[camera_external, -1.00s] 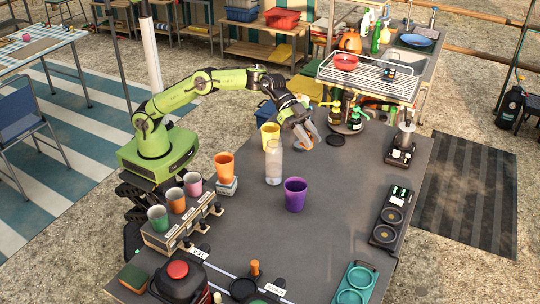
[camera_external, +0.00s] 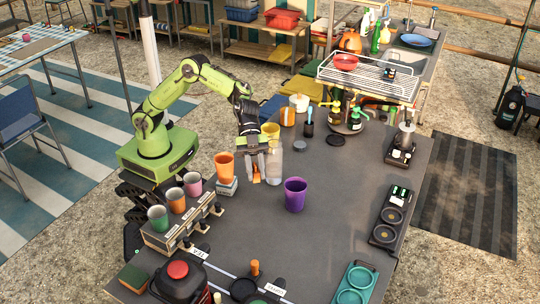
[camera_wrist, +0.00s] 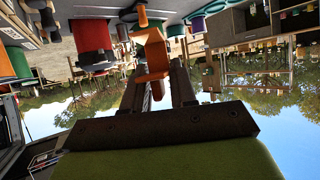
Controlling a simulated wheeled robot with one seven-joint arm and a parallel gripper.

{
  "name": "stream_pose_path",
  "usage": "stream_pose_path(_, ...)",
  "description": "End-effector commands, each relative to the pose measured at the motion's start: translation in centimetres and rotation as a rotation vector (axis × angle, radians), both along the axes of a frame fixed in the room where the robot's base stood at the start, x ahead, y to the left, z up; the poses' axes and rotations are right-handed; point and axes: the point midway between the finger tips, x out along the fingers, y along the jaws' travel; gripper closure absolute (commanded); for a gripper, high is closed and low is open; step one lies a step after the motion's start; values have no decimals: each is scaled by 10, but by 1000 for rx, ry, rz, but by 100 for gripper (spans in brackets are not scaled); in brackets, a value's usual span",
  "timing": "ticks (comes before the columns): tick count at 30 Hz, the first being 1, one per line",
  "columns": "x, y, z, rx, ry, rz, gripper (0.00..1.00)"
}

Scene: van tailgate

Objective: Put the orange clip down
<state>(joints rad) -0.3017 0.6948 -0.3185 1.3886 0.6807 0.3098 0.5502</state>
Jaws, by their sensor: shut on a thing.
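The orange clip (camera_external: 257,176) is between the fingers of my gripper (camera_external: 257,178), low over the dark grey table top (camera_external: 245,235). In the wrist view my gripper (camera_wrist: 158,85) is shut on the orange clip (camera_wrist: 152,55), which sticks out past the fingertips. In the external view the clip is mostly hidden by the fingers, and I cannot tell whether it touches the table. A clear bottle (camera_external: 274,163) stands upright just right of my gripper.
An orange cup (camera_external: 224,166) on a small box (camera_external: 227,187) is close on the left. A yellow cup (camera_external: 272,130) stands behind and a purple cup (camera_external: 294,194) at front right. A rack with cups (camera_external: 187,222) is at the left edge.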

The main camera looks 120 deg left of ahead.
Motion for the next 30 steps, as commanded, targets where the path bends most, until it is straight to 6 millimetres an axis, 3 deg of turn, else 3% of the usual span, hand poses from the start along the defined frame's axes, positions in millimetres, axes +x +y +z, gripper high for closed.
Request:
stream_pose_path(3,-1,0,-29,-1,8,-1,100)
stream_pose_path(8,0,0,-51,0,4,1,100)
stream_pose_path(21,0,0,-139,0,5,1,100)
stream_pose_path(30,0,0,-145,1,0,1,100)
